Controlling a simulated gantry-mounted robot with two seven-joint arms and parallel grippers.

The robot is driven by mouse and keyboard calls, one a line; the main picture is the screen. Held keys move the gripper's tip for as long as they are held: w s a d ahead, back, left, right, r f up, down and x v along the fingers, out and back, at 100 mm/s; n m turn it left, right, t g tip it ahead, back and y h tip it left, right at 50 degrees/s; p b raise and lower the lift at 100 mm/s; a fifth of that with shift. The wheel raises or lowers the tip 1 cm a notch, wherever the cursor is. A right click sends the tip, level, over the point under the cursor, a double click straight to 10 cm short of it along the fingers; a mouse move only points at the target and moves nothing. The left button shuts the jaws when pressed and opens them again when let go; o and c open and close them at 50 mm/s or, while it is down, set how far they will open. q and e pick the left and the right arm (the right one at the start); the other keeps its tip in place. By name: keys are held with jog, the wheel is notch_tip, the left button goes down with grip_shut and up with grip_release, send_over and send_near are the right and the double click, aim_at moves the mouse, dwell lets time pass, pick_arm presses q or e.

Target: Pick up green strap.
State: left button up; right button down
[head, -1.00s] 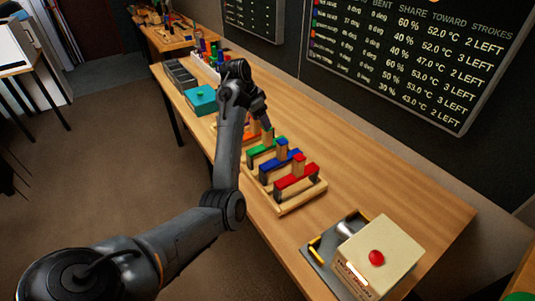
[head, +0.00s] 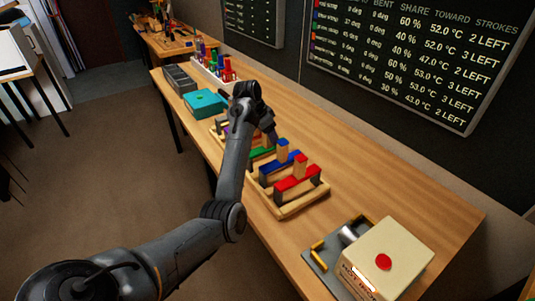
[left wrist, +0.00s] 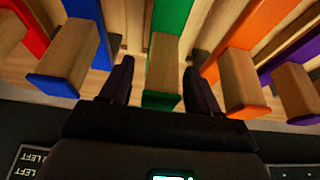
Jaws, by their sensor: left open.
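The green strap (left wrist: 166,50) runs between the two fingers of my left gripper (left wrist: 155,88) in the left wrist view, with a wooden block at its near end. The fingers are open, one on each side of it, with the blue strap (left wrist: 66,86) and the orange strap (left wrist: 240,103) just outside them. Whether a finger touches the green strap cannot be told. In the head view the green strap (head: 262,152) is partly hidden by my left gripper (head: 268,135), which is low over the wooden rack. My right gripper is not in view.
The red strap (head: 297,178) lies at the rack's (head: 290,210) near end. A teal box (head: 205,102) and a rack of coloured upright pieces (head: 215,70) stand farther back. A cream box with a red button (head: 385,262) stands at the front. The table's right side is clear.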

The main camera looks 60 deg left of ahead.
pick_arm(q)
jog(key=shift+w+f, duration=0.15)
jog(key=shift+f, duration=0.3)
jog(key=shift+c, duration=0.3)
grip_shut()
jog(key=shift+r, duration=0.1)
